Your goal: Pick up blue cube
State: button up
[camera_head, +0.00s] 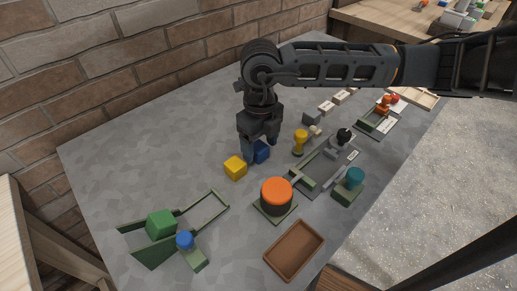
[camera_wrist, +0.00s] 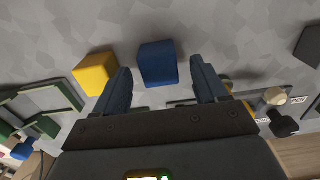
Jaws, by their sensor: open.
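The blue cube (camera_head: 262,151) lies on the grey table top, partly hidden behind my gripper in the head view. In the wrist view the blue cube (camera_wrist: 158,64) shows between the two fingers, nearer the left one, with a gap to the right one. My gripper (camera_head: 260,150) points down over it and is open, with nothing held. The fingers also show in the wrist view (camera_wrist: 160,80). I cannot tell exactly how high the fingertips are above the table.
A yellow cube (camera_head: 235,167) sits close beside the blue cube, just outside the left finger in the wrist view (camera_wrist: 95,73). An orange-topped round button (camera_head: 276,195), a brown tray (camera_head: 294,249) and a green block (camera_head: 160,224) on a ramp stand nearer. The table's back left is clear.

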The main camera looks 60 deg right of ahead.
jog(key=shift+f, duration=0.65)
jog(key=shift+c, duration=0.3)
jog(key=c, duration=1)
jog(key=shift+r, duration=0.1)
